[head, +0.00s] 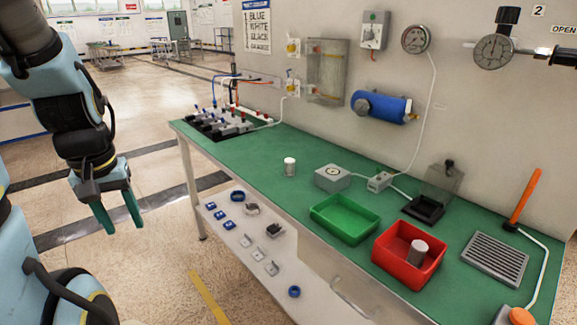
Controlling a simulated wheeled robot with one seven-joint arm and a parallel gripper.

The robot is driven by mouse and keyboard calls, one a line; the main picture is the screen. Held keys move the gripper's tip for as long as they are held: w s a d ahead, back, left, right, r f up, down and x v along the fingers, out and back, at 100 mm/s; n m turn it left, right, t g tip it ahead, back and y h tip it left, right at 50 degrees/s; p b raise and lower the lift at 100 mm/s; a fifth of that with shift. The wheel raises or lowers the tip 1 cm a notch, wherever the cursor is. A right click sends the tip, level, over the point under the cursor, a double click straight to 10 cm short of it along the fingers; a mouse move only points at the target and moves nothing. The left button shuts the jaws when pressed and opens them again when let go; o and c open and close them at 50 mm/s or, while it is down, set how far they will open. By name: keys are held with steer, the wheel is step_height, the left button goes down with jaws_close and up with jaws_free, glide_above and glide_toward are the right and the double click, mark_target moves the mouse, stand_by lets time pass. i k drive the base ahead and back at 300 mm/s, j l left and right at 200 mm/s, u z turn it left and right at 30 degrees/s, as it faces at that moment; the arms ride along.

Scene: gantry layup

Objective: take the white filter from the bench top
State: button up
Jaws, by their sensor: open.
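The white filter (290,167) is a small white cylinder standing upright on the green bench top (262,143), left of a grey box with a round dial. My gripper (121,214) hangs over the floor to the left of the bench, pointing down. Its two teal fingers are apart with nothing between them. It is well away from the filter, with the bench's front edge lying between them.
A grey box (332,177), an empty green tray (346,218) and a red tray (409,254) holding a grey cylinder (417,250) stand to the right. Black valve units (217,123) are at the far left end. Small parts lie on the lower shelf (223,240).

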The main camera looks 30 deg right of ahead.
mark_target(288, 161)
steer(key=i+z, duration=0.1)
steer(key=z, duration=0.25)
steer(key=i+z, duration=0.1)
steer(key=z, duration=0.25)
steer(key=i+j+z, duration=0.1)
steer(key=z, duration=0.25)
steer(key=i+j+z, duration=0.15)
steer(key=i+j, duration=0.15)
steer(key=i+j+z, duration=0.15)
steer(key=j, duration=0.3)
steer(key=i+j+z, duration=0.1)
steer(key=i+j, duration=0.25)
steer(key=i+j+z, duration=0.15)
steer(key=j, duration=0.35)
steer(key=i+l, duration=0.05)
steer(key=i, duration=0.05)
